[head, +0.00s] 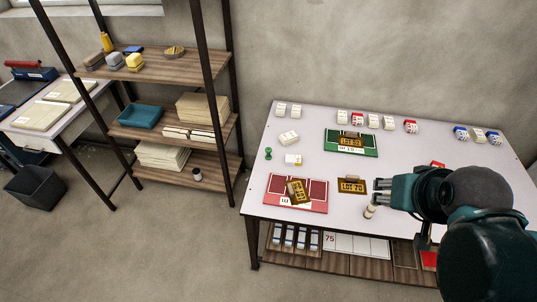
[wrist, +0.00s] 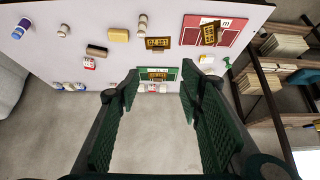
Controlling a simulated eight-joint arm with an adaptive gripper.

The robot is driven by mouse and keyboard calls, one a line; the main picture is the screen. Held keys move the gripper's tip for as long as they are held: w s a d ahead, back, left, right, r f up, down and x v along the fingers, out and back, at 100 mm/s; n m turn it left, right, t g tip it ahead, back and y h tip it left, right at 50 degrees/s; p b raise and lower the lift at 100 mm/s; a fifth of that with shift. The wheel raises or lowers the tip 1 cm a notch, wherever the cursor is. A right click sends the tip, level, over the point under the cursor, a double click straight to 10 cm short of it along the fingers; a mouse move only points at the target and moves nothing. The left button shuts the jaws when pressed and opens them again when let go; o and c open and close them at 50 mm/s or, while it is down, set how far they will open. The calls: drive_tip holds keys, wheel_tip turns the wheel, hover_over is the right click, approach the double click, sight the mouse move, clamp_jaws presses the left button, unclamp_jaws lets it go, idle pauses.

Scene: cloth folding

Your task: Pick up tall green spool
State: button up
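A small green spool (head: 268,153) stands near the left edge of the white table (head: 310,115), behind the red board. In the wrist view a green object that looks like this spool (wrist: 227,63) shows near the table edge, to the right of my fingers. My gripper (head: 379,192) is over the right front part of the table, well to the right of the spool. In the wrist view its two green fingers (wrist: 160,80) are spread wide, with nothing held between them.
A red board (head: 285,204) with a tilted tag lies at the front left, and a green board (head: 367,138) lies behind it. A beige spool (head: 370,210) stands just below my gripper. Several small packs line the back edge. A shelf (head: 165,66) stands left of the table.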

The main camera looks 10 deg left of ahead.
drive_tip(key=shift+w, duration=0.1)
drive_tip(key=w+a+r+n+g, duration=0.1)
drive_tip(key=w+a+r+n, duration=0.2)
drive_tip(key=w, duration=0.5)
drive_tip(key=w+a+n+g, duration=0.1)
drive_tip(key=w+a+n, duration=0.3)
drive_tip(key=w, duration=0.5)
drive_tip(key=n+g+h, duration=0.1)
drive_tip(key=n+g, duration=0.4)
drive_tip(key=n, duration=0.6)
hover_over(268, 149)
wheel_tip(268, 149, down, 31)
drive_tip(key=shift+a+r+p, duration=0.1)
drive_tip(key=shift+a+p, duration=0.05)
drive_tip(key=shift+p, duration=0.2)
drive_tip(key=shift+a+f, duration=0.2)
drive_tip(key=shift+f, duration=0.15)
drive_tip(key=shift+d+f, duration=0.2)
drive_tip(key=shift+f, duration=1.05)
